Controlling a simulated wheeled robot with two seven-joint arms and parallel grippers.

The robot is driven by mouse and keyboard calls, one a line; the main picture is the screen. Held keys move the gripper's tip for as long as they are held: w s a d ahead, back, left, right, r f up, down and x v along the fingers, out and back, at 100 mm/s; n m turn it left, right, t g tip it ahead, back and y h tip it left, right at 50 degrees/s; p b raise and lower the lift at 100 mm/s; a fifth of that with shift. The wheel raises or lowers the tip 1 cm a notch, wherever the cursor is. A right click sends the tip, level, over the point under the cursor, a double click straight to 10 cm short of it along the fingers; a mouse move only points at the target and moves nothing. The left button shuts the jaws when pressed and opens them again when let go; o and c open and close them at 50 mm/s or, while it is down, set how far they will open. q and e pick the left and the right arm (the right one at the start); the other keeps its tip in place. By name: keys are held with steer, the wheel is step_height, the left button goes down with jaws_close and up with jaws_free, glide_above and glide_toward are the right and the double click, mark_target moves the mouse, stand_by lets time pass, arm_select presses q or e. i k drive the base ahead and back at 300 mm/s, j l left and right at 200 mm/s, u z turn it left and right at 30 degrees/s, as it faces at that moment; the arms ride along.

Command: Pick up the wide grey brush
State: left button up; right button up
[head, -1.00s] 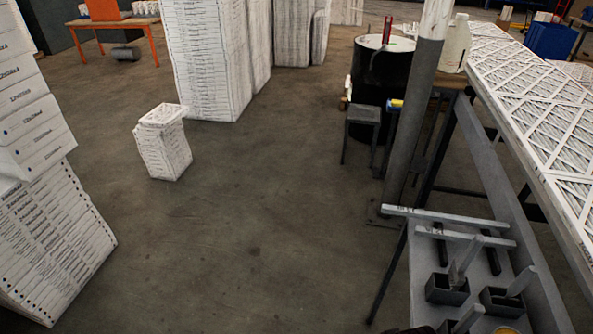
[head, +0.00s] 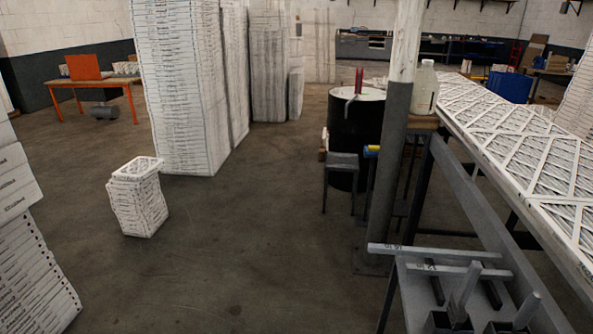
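I cannot pick out a wide grey brush for sure. At the lower right, a grey metal bench (head: 418,308) carries dark square holders, cut by the bottom edge. A flat light-grey upright piece (head: 464,292) stands at one holder (head: 440,322), and another grey piece (head: 527,311) tilts at the second holder. Whether either is a brush is too small to tell. Two dark bar-like items lie behind them on the bench. Neither of my grippers is in view.
A grey post (head: 386,160) rises behind the bench, with a black drum (head: 342,125) and small stool (head: 340,165) near it. A long table of white filters (head: 530,150) runs along the right.

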mark_target(457, 313)
steer(key=z, duration=1.25)
